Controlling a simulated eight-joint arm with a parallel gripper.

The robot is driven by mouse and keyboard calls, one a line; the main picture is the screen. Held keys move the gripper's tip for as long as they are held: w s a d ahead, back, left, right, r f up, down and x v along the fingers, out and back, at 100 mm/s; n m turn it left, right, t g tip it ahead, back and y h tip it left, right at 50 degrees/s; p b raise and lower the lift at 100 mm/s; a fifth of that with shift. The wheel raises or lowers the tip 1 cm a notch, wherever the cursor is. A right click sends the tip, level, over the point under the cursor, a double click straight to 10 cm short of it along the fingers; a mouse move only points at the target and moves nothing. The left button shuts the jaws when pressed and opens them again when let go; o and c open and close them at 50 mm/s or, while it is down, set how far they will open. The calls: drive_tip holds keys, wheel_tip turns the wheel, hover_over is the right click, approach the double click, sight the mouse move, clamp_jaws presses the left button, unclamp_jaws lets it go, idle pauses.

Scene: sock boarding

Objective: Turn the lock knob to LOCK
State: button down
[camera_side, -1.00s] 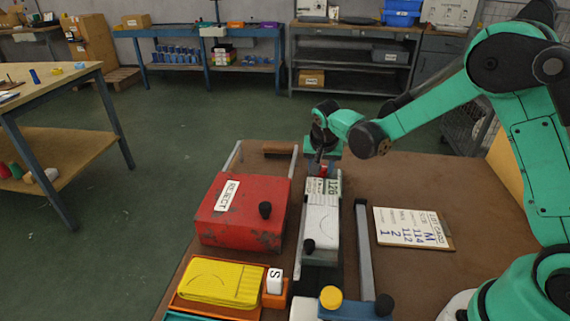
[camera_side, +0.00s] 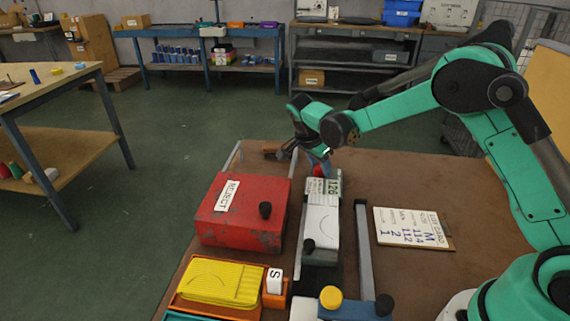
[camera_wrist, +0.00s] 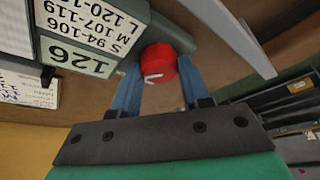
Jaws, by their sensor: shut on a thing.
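The lock knob (camera_wrist: 160,62) is a red round knob with a white mark on its face, seen in the wrist view. The mark lies roughly crosswise, pointing to the left side of that picture. My gripper (camera_wrist: 158,74) has its two blue fingers on either side of the knob and is shut on it. In the side view my gripper (camera_side: 318,160) is at the far end of the white sock form (camera_side: 322,225), with the red knob partly hidden by the fingers. No LOCK lettering is readable in either view.
A size plate (camera_wrist: 90,22) and a "126" readout (camera_wrist: 75,57) are close beside the knob. The red REJECT box (camera_side: 240,225) stands left of the form, and a grey rail (camera_side: 364,250) runs to its right. A lot card (camera_side: 412,228) lies on the brown table.

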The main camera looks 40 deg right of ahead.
drive_tip(key=shift+m, duration=0.3)
drive_tip(key=c, duration=0.7)
unclamp_jaws()
drive_tip(key=shift+r, duration=0.1)
drive_tip(key=shift+v, duration=2.7)
